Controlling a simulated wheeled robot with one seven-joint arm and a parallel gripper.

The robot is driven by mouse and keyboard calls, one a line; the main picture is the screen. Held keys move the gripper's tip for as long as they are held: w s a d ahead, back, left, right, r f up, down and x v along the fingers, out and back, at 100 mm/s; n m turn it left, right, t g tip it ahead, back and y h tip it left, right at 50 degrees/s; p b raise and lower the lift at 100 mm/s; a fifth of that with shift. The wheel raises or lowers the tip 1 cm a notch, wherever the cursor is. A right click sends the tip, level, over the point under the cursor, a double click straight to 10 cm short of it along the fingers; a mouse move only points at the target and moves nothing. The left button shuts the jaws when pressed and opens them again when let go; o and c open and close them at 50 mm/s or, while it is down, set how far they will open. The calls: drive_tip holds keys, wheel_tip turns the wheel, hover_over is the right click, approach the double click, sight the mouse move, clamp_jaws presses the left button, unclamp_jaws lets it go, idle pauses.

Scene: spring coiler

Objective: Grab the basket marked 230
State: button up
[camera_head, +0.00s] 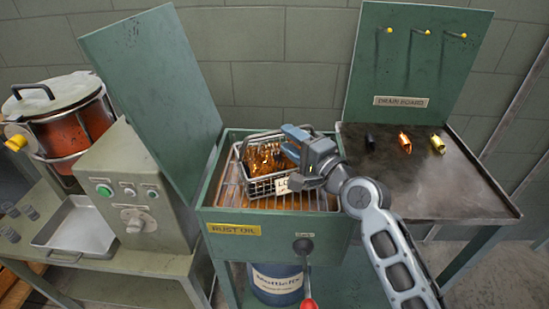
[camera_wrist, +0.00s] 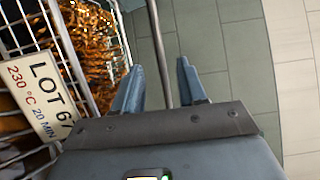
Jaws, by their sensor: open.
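The wire basket (camera_head: 262,187) sits on the slatted rack in the green tank marked RUST OIL. It holds coppery coils. Its tag (camera_wrist: 40,97) reads LOT 67, 230 °C, 20 MIN in the wrist view; the end of the lot number may be cut off. My gripper (camera_head: 290,143) is over the right side of the basket. In the wrist view my gripper (camera_wrist: 160,64) is open, with a thin grey bar (camera_wrist: 157,40) running between its fingers. The bar looks like the basket's handle. I cannot tell whether the fingers touch it.
The tank's green lid (camera_head: 150,75) stands open at the left. A drain board (camera_head: 400,180) with three small pieces lies to the right, below a hooked back panel. A control box (camera_head: 125,195), metal tray (camera_head: 75,235) and red-orange pot (camera_head: 75,125) stand left. A bucket (camera_head: 277,285) is below.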

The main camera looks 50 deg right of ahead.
drive_tip(key=p, duration=0.1)
hover_over(275, 151)
drive_tip(key=shift+w+d, duration=0.1)
drive_tip(key=shift+c, duration=0.4)
clamp_jaws()
idle(1.0)
drive_tip(key=shift+r, duration=0.15)
